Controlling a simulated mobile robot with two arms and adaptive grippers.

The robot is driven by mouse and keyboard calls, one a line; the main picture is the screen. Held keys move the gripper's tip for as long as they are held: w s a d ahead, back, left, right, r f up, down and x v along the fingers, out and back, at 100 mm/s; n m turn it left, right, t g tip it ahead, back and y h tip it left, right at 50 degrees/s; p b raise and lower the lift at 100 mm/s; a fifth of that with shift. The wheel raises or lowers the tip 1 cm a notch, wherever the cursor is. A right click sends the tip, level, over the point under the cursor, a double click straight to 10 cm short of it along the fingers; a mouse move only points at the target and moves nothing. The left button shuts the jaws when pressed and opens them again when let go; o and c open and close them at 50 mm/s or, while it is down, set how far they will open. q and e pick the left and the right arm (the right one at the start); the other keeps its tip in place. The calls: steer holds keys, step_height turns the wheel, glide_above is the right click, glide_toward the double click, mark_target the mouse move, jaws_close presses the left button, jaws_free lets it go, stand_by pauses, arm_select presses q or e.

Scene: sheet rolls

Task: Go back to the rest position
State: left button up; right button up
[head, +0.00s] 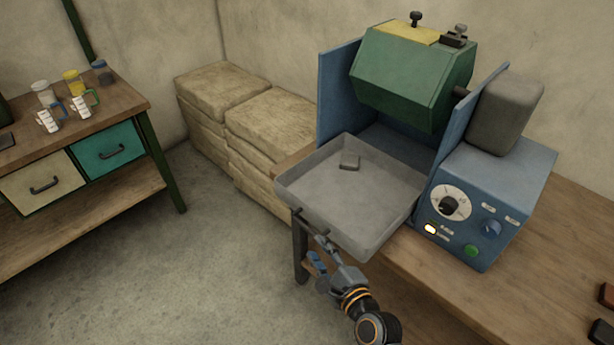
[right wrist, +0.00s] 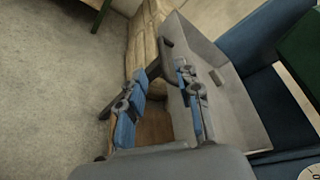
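My left gripper is in neither view.
A small grey block (head: 349,161) lies in the tray. The wooden table (head: 480,290) is beneath. A workbench (head: 120,95) stands left; open floor lies between.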

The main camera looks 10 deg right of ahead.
steer(key=s+d+f+n+g+h, duration=0.15)
steer(key=s+f+n+g, duration=0.4)
steer(key=f, duration=0.95)
steer(key=s+d+f+n+g+h, duration=0.15)
steer(key=s+f+n, duration=0.55)
steer(key=f, duration=0.7)
steer(key=s+d+f+n+g, duration=0.2)
steer(key=s+d+f+n, duration=0.1)
steer(key=s, duration=0.6)
steer(key=s+d+f+n+g+h, duration=0.1)
steer(key=s+d+f+n+g, duration=0.1)
steer(key=s+d+f+n, duration=0.2)
steer(key=s+d+f+n+g+h, duration=0.1)
steer(key=s+d+f+n+g, duration=0.1)
steer(key=s+f, duration=0.7)
steer(key=s+d+n, duration=0.1)
steer(key=s+d, duration=0.1)
steer(key=s, duration=0.4)
steer(key=shift+d+n+g, duration=0.3)
steer(key=shift+n+g, duration=0.05)
steer(key=shift+g, duration=0.05)
